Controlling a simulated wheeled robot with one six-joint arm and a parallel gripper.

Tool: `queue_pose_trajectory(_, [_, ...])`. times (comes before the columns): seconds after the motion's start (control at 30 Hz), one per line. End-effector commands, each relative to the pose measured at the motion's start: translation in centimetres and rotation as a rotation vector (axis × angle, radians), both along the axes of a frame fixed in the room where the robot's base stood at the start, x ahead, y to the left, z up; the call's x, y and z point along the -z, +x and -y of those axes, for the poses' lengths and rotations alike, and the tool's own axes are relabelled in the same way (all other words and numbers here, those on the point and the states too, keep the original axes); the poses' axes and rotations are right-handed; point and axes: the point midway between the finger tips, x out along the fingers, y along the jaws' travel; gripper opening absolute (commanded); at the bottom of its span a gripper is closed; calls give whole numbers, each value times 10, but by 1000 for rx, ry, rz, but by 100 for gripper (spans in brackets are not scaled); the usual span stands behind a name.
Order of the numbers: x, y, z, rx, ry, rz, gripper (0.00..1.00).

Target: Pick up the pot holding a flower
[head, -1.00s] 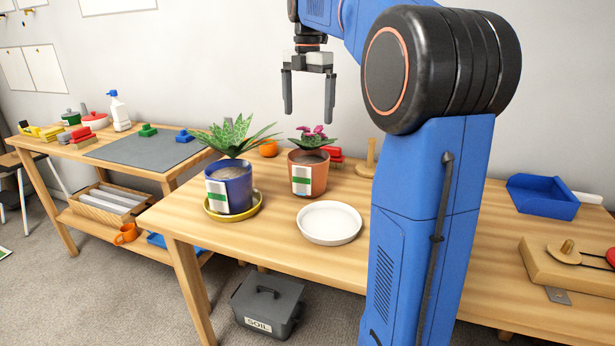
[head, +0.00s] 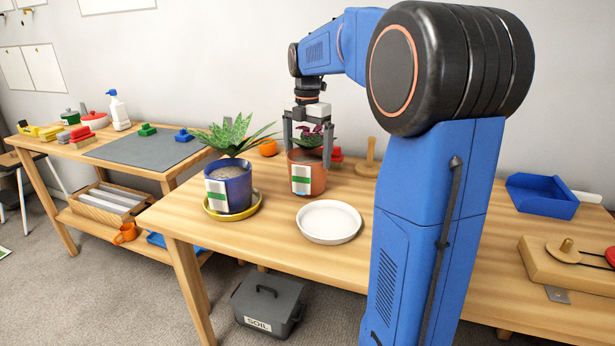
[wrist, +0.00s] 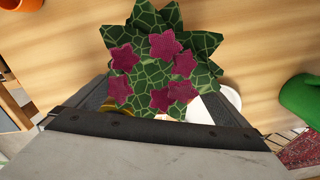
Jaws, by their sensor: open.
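A terracotta pot (head: 306,176) with a white and green label stands on the wooden table. It holds a plant with pink-purple flowers (head: 311,133), which also fills the middle of the wrist view (wrist: 155,65). My gripper (head: 307,160) is open, pointing down over this pot, with one finger at each side of the plant near the rim. I cannot tell whether the fingers touch the pot. A blue pot (head: 229,190) with a spiky green plant (head: 235,135) and no flower stands to the left in a yellow saucer (head: 257,207).
A white saucer (head: 329,222) lies just in front of the terracotta pot. Red blocks (head: 336,155), a wooden peg stand (head: 368,160) and an orange object (head: 268,147) are behind it. A blue tray (head: 542,196) is far right.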

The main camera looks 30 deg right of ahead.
Motion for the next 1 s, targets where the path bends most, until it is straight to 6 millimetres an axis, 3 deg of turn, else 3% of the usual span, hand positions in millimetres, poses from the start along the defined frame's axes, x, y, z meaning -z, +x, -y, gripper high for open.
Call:
queue_pose_trajectory(0.13, [14, 0, 0, 0, 1, -1, 100])
queue_pose_trajectory(0.4, [17, 1, 0, 0, 0, 0, 100])
queue_pose_trajectory(0.47, [17, 1, 0, 0, 0, 0, 88])
queue_pose_trajectory(0.7, [16, 1, 0, 0, 0, 0, 31])
queue_pose_trajectory(0.73, [16, 1, 0, 0, 0, 2, 27])
queue_pose_trajectory(1.0, [13, 1, 0, 0, 0, 2, 27])
